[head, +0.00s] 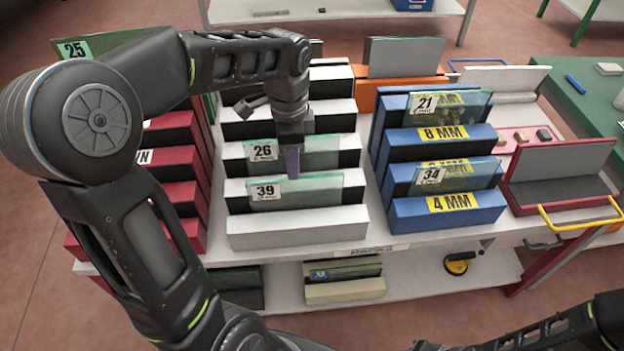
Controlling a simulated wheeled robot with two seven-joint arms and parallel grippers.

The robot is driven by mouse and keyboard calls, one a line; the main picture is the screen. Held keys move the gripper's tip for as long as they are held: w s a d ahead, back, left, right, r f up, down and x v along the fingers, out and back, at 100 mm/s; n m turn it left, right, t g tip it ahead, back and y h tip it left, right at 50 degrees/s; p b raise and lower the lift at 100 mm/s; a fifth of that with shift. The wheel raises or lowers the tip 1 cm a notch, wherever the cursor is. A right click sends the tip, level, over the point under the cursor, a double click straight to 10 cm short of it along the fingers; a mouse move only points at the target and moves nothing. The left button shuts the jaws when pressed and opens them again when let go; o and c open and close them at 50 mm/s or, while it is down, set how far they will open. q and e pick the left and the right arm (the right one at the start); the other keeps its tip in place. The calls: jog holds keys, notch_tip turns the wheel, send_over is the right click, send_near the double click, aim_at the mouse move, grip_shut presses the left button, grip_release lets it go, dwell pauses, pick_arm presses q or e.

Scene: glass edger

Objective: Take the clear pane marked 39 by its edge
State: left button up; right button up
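The clear pane marked 39 (325,190) stands upright in the front slot of the white-and-black rack (300,228), its white label at its left end. My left gripper (292,172) points down from above, its fingertips at the pane's top edge near the middle. I see it nearly edge-on, so I cannot tell whether it is open or closed on the glass. A second clear pane marked 26 (322,150) stands in the slot behind, partly hidden by the gripper. Part of my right arm shows at the bottom right; its gripper is out of the picture.
A blue rack (450,208) to the right holds panes marked 21 (470,100) and 34 (457,178). A red rack (187,195) stands at left with a pane marked 25 (100,42). A red tray (560,195) lies at right. A lower shelf (410,283) runs below.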

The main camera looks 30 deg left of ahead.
pick_arm(q)
jog(key=shift+w, duration=0.45)
jog(key=shift+s, duration=0.25)
jog(key=shift+w+f, duration=0.1)
jog(key=shift+f, duration=1.15)
jog(key=p, duration=0.1)
send_over(296, 201)
jog(key=shift+f, duration=2.6)
jog(key=shift+w+a, duration=0.1)
jog(key=shift+w, duration=0.1)
jog(key=shift+c, duration=0.2)
grip_shut()
jog(key=shift+w+r, duration=0.1)
